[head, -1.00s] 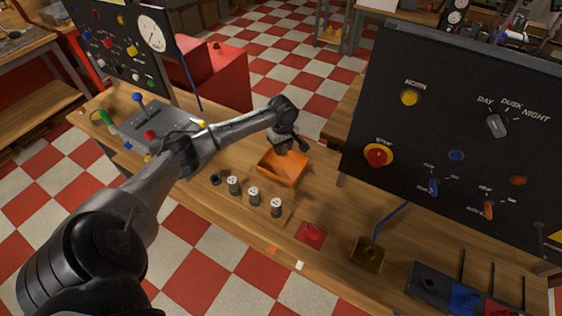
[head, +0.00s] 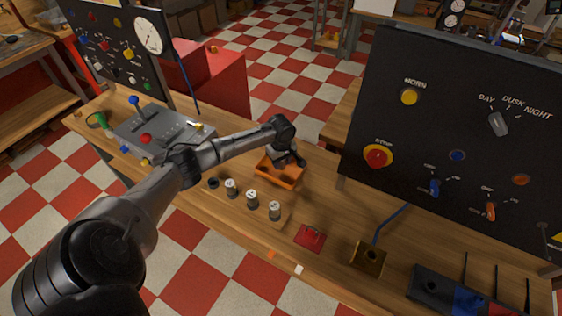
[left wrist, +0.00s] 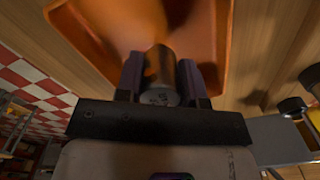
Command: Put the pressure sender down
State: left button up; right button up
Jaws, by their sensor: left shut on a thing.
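My left gripper (head: 291,160) is low over the orange tray (head: 265,176) on the wooden bench. In the left wrist view my left gripper (left wrist: 160,80) is shut on a grey metal cylinder, the pressure sender (left wrist: 159,92), with its marked end toward the camera. The orange tray (left wrist: 82,35) fills the area beyond the fingers there. The sender is hidden by the gripper in the head view. I cannot tell whether it touches the tray floor. My right gripper is not in view.
Three similar grey cylinders (head: 252,199) stand in a row on a wooden block, beside an empty dark socket (head: 213,183). A red pad (head: 310,236) and a brass block (head: 368,256) lie to the right. A black switch panel (head: 455,140) stands at the right.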

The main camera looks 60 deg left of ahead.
pick_arm(q)
jog(key=shift+f, duration=0.1)
jog(key=o, duration=0.9)
notch_tip(320, 180, up, 12)
jog(key=shift+r+p, duration=0.15)
jog(key=shift+p, duration=1.1)
